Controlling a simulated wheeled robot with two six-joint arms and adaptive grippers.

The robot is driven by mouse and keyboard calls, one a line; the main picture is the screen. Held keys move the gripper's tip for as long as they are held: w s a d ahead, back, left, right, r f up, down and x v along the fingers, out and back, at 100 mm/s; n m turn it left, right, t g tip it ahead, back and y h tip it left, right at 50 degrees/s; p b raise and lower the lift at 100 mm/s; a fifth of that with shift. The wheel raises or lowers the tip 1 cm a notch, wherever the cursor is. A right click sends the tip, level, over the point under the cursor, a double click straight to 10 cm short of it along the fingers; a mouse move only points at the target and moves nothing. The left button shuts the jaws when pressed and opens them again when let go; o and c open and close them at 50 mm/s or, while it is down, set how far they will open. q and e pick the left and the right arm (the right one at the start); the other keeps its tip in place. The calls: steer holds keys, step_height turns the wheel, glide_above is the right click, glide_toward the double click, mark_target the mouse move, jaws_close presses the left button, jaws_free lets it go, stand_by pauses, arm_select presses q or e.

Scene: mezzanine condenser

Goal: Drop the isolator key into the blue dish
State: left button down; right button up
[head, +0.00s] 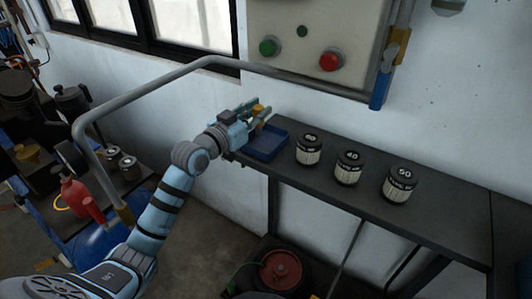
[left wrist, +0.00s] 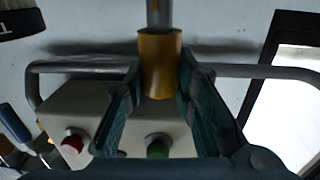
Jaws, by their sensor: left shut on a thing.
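My left gripper (head: 262,112) is shut on a yellow piece, which I take to be the isolator key (head: 257,109). In the left wrist view the key (left wrist: 160,65) is a yellow cylinder with a grey rod, between the tips of the green-padded fingers (left wrist: 160,90). The blue dish (head: 265,143) is a square, shallow tray at the left end of the dark shelf. In the head view the gripper is above the dish's back-left side. The gap between key and dish cannot be judged. My right gripper is not in view.
Several black-lidded canisters (head: 348,167) stand on the shelf (head: 425,218) right of the dish. A control box (head: 318,35) with green and red buttons hangs on the wall. A grey rail (head: 150,90) runs behind and left of my arm. A red extinguisher (head: 80,198) stands at left.

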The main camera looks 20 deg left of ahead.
arm_select(q)
steer(key=shift+w+f, duration=0.1)
steer(key=shift+f, duration=0.1)
steer(key=shift+r, duration=0.1)
steer(key=c, duration=1.2)
jaws_free()
steer(key=shift+r, duration=0.15)
steer(key=shift+c, duration=0.2)
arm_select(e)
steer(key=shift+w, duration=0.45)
arm_select(q)
steer(key=v, duration=0.7)
steer(key=shift+s, duration=0.35)
